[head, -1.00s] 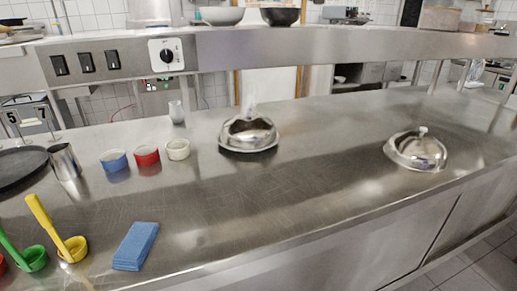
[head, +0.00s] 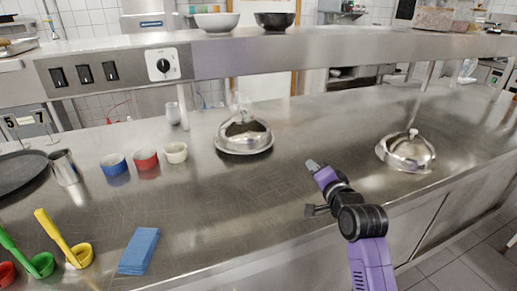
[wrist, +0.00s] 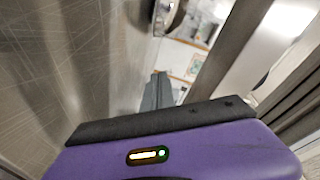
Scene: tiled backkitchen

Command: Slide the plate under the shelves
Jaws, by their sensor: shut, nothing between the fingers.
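A plate (head: 226,151) under a shiny domed lid (head: 246,132) stands mid-counter, just in front of the raised steel shelf (head: 290,52). A second plate (head: 383,158) with a similar domed lid (head: 408,147) stands farther right. I cannot tell which plate the task means. My gripper (head: 312,165) is shut and empty above the counter, to the right of and nearer than the middle plate, apart from both. In the wrist view my gripper (wrist: 157,90) points along the counter, and part of a shiny round thing (wrist: 168,14) shows at the top.
Blue, red and white bowls (head: 146,160) stand left of the middle plate, with a metal cup (head: 64,168) beyond them. Blue folded cloths (head: 139,250) and coloured ladles (head: 62,238) lie front left. The counter (head: 230,205) between is clear.

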